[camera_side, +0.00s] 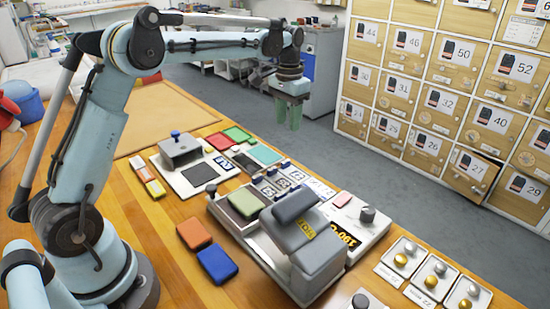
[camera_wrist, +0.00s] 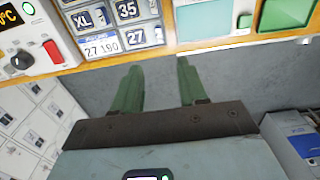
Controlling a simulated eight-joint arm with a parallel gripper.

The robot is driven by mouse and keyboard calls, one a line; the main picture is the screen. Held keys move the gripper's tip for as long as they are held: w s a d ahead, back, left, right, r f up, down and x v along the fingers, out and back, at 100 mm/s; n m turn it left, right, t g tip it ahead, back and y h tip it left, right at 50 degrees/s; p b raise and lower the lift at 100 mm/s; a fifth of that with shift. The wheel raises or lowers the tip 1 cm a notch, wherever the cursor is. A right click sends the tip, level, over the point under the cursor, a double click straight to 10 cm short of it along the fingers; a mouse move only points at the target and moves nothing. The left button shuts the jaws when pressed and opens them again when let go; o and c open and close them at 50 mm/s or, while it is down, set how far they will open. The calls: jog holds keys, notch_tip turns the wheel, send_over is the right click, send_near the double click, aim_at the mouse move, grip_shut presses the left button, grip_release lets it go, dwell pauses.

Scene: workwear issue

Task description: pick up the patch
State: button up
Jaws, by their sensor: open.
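No single piece is clearly marked as the patch, and I cannot tell which one it is. Flat candidates in the side view are an orange pad (camera_side: 194,233), a blue pad (camera_side: 217,264), a red piece (camera_side: 220,141), a green piece (camera_side: 237,134) and a teal piece (camera_side: 264,154). Number and size tags (camera_side: 285,179) sit in a tray; the wrist view shows an "XL" tag (camera_wrist: 92,20) and a "35" tag (camera_wrist: 127,10). My gripper (camera_side: 289,122) is open and empty, raised beyond the table's far edge. Its fingers (camera_wrist: 160,66) are spread over grey floor.
A grey press (camera_side: 305,245) with a raised padded arm stands mid-table. A smaller grey device (camera_side: 180,150) stands behind it. A dial box (camera_side: 355,222) and several knobbed plates (camera_side: 402,258) lie to the right. Numbered lockers (camera_side: 455,100) line the back; one door is ajar.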

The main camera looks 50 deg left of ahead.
send_over(286, 161)
notch_tip(286, 161, down, 7)
jog(key=shift+w+r, duration=0.15)
jog(key=shift+r, duration=0.05)
jog(key=shift+s+f, duration=0.15)
jog(key=shift+f, duration=1.25)
jog(key=shift+s+f, duration=0.1)
jog(key=shift+f, duration=1.25)
grip_shut()
